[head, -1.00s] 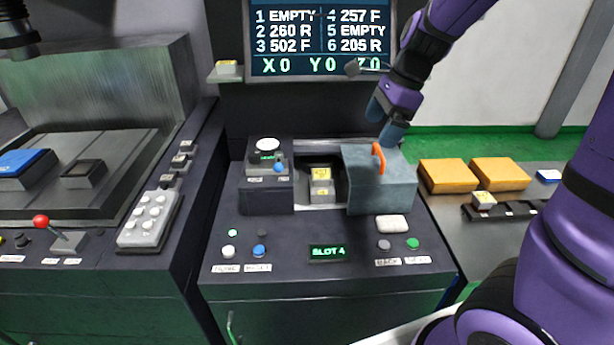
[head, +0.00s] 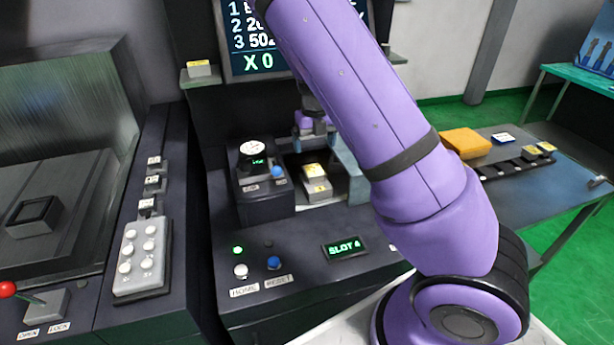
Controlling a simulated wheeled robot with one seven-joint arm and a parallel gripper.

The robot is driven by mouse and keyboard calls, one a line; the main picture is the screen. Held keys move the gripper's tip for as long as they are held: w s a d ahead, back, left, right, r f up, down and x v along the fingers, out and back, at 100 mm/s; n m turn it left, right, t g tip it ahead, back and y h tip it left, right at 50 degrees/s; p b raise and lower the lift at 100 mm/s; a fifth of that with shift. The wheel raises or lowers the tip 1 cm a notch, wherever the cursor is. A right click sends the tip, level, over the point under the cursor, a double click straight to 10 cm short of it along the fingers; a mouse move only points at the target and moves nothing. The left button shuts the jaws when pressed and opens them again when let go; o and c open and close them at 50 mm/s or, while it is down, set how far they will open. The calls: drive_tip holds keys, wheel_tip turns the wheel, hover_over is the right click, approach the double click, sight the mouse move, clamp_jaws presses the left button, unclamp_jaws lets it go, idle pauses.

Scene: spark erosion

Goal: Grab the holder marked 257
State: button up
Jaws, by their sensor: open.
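A small grey holder with a yellow label (head: 316,178) sits in the open bay of the dark machine console (head: 300,235). The number on its label is too small to read. The green display (head: 347,249) reads SLOT 4. My gripper (head: 318,138) is just behind and above the holder, apart from it as far as I can see. It is open and empty, partly hidden by my purple arm. The grey-blue sliding cover (head: 347,172) stands to the right of the bay, mostly hidden behind my arm.
The screen (head: 250,35) is partly covered by my arm. A dial block (head: 262,185) stands left of the bay. On the right bench are an orange block (head: 466,143) and a dark rack (head: 515,165) with small yellow-labelled pieces. Left is a panel with several white buttons (head: 140,250).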

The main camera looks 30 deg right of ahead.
sight(314, 170)
wheel_tip(314, 170, down, 10)
drive_tip(key=shift+d+f, duration=0.1)
drive_tip(key=shift+f, duration=0.15)
idle(0.4)
drive_tip(key=c, duration=1.3)
drive_tip(key=shift+c, duration=0.5)
drive_tip(key=shift+r, duration=0.15)
